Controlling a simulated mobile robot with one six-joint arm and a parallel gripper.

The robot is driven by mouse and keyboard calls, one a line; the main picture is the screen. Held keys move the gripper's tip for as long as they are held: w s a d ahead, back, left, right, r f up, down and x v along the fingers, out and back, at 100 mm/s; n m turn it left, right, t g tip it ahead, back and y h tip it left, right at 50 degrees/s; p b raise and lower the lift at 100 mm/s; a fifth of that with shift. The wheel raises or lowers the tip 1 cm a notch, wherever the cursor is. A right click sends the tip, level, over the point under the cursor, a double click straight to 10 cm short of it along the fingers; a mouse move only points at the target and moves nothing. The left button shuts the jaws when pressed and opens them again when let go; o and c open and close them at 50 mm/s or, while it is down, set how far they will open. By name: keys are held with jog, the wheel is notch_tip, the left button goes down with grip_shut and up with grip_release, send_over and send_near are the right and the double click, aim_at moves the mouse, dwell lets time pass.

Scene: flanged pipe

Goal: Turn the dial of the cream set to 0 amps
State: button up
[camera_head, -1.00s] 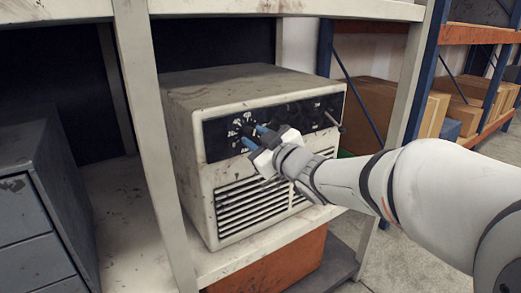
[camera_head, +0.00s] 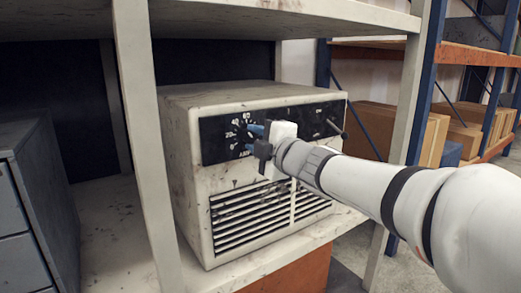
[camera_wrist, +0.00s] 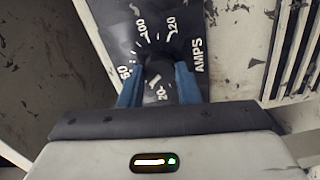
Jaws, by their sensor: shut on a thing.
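The cream set (camera_head: 188,190) is a scuffed box on a shelf, with a black panel on its upper front and a louvred grille below. Its dial (camera_wrist: 158,70) is a dark knob ringed by white numbers, with AMPS printed beside it. My gripper (camera_head: 254,137) is at the panel's left part, its blue fingers shut on the dial, one each side of the knob in the wrist view. A short white mark shows near the knob between the fingers. The fingers and gripper body hide part of the scale, so I cannot tell the exact setting.
A pale shelf post (camera_head: 150,150) stands left of the set, and another post (camera_head: 408,110) stands to its right. A small lever (camera_head: 336,128) sticks out at the panel's right end. A grey drawer cabinet (camera_head: 45,200) stands at left. An orange box (camera_head: 295,275) is below the shelf.

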jog(key=n+b, duration=0.3)
jog(key=n, duration=0.1)
jog(key=shift+n, duration=0.4)
jog(key=n+b, duration=0.2)
jog(key=n, duration=0.1)
jog(key=shift+n, duration=0.3)
jog(key=n+b, duration=0.3)
jog(key=n, duration=0.1)
jog(key=shift+w+r+n+b, duration=0.1)
jog(key=shift+n+b, duration=0.85)
jog(key=shift+n, duration=1.15)
jog(key=o, duration=1)
